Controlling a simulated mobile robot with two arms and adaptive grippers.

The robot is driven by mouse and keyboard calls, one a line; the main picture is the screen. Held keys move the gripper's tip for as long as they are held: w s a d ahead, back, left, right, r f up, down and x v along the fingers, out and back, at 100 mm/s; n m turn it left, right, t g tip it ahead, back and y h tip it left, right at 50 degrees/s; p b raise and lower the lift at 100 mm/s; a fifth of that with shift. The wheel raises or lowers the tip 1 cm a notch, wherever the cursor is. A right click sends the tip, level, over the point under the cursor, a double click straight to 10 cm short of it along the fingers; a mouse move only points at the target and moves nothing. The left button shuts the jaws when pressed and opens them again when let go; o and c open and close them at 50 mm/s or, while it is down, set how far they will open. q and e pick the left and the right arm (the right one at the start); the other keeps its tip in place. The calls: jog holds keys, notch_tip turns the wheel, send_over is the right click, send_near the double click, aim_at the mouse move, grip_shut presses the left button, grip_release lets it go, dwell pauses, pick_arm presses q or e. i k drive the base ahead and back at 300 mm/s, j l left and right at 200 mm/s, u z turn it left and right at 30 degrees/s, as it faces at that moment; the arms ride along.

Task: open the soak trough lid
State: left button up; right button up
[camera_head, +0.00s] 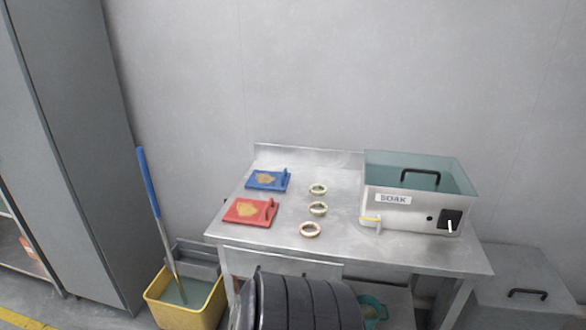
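The soak trough (412,205) is a steel box with a "SOAK" label on its front, standing at the right end of the steel table. Its lid (450,180) is a translucent blue-green sheet lying flat on top, and it looks shut. A black bar handle (421,174) stands up from the lid. The trough's front has a tap on the left and a dark switch panel on the right. Neither of my grippers is in view.
The steel table (350,249) also holds a blue board (267,180), a red board (248,212) and several rings (318,208). A yellow mop bucket (189,306) stands left of it. A grey chest (520,276) is at right. Dark ribbed cylinder (305,301) is in front.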

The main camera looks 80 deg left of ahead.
aim_at(438, 176)
jog(key=u, duration=2.55)
